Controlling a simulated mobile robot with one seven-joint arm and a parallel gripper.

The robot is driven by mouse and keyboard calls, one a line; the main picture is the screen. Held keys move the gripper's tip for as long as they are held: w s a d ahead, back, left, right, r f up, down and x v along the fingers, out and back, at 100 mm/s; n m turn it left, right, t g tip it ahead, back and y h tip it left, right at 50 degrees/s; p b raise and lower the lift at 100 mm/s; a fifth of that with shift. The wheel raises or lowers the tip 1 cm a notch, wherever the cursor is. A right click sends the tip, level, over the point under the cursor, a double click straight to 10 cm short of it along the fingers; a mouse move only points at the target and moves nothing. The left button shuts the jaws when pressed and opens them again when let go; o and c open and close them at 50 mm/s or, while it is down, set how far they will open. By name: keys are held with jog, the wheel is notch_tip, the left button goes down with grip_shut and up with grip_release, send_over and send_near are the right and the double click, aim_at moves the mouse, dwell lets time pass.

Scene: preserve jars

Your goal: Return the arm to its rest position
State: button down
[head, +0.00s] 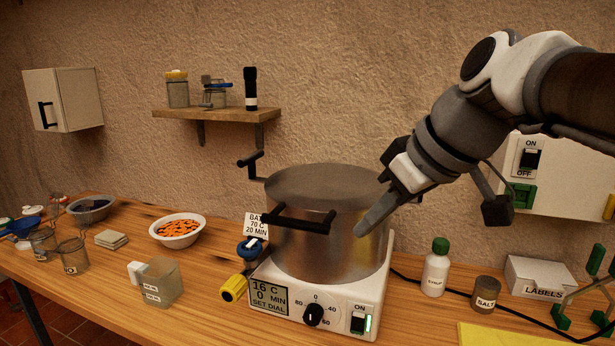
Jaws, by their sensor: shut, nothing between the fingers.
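My gripper (377,222) is at the end of my arm, which reaches in from the upper right. Its fingers are shut with nothing between them and point down to the left. In the picture they overlap the right side of the large steel pot (320,248); I cannot tell whether they touch it. The pot stands lidded on a white heater (335,312) whose display reads 16 C, 0 MIN, SET DIAL. The heater's switch (358,323) shows a green light.
Right of the heater stand a syrup bottle (436,270), a salt jar (485,294) and a labels box (540,276). A white wall box (560,180) with a switch is behind my arm. Left are a bowl of orange pieces (178,231), a clear container (162,283) and a shelf (216,114).

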jog(key=s+d+f+m+h+p, duration=0.3)
jog(key=s+f+m, duration=0.5)
jog(key=s+f, duration=0.3)
jog(key=shift+s+d+f+h, duration=0.25)
jog(key=shift+d+h, duration=0.55)
jog(key=shift+d, duration=0.5)
